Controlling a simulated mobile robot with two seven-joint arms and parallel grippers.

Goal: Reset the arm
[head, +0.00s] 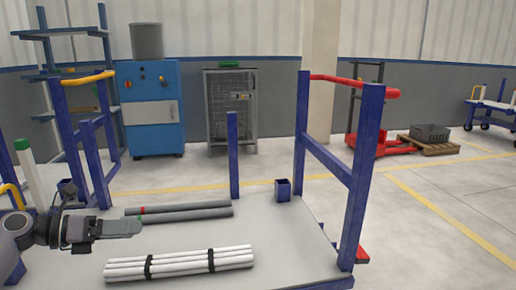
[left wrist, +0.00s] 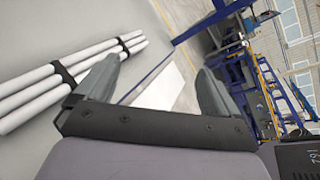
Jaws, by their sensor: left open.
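My left gripper (head: 136,227) is at the left over the cart's grey deck (head: 285,252). It is open and empty; both fingers stand apart in the left wrist view (left wrist: 157,82). A bundle of white pipes (head: 180,264) with black straps lies on the deck, in front of the gripper and to its right. The bundle also shows at the left of the left wrist view (left wrist: 45,88). Grey pipes (head: 190,214), one with a red band, lie on the deck behind the gripper. My right gripper is not in view.
Blue posts rise from the cart, with a frame at the right (head: 360,185) and a short middle post (head: 233,155). A blue cabinet (head: 150,110) and a mesh cage (head: 230,108) stand behind. A red pallet jack (head: 375,145) is at the back right. The deck's right part is clear.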

